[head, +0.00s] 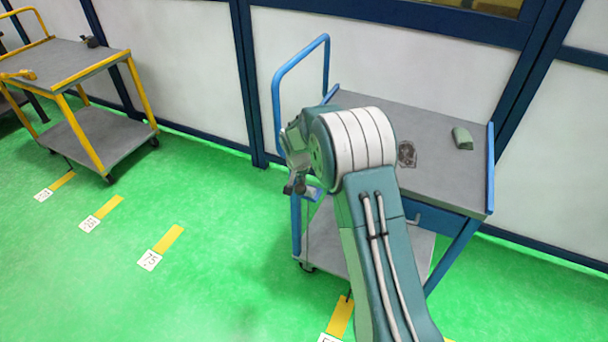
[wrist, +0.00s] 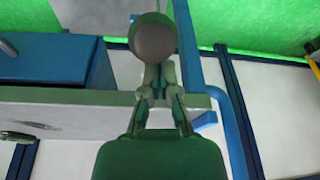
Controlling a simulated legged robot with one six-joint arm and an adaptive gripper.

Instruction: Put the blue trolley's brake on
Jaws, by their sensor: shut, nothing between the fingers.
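The blue trolley (head: 457,192) stands against the wall panels, with a grey top, a lower shelf and an upright blue handle at its left end. My gripper (head: 295,188) is at that left end, below the level of the top and close to the blue frame. In the wrist view my gripper (wrist: 159,78) is shut and empty, with a round grey-brown knob (wrist: 153,38) at its fingertips. I cannot tell whether they touch. My arm hides part of the trolley, and I cannot clearly make out the brake.
A yellow trolley (head: 85,63) stands at the far left. A green-grey object (head: 462,138) and a dark flat part (head: 407,153) lie on the blue trolley's top. The green floor with numbered yellow markers (head: 168,240) is clear between the trolleys.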

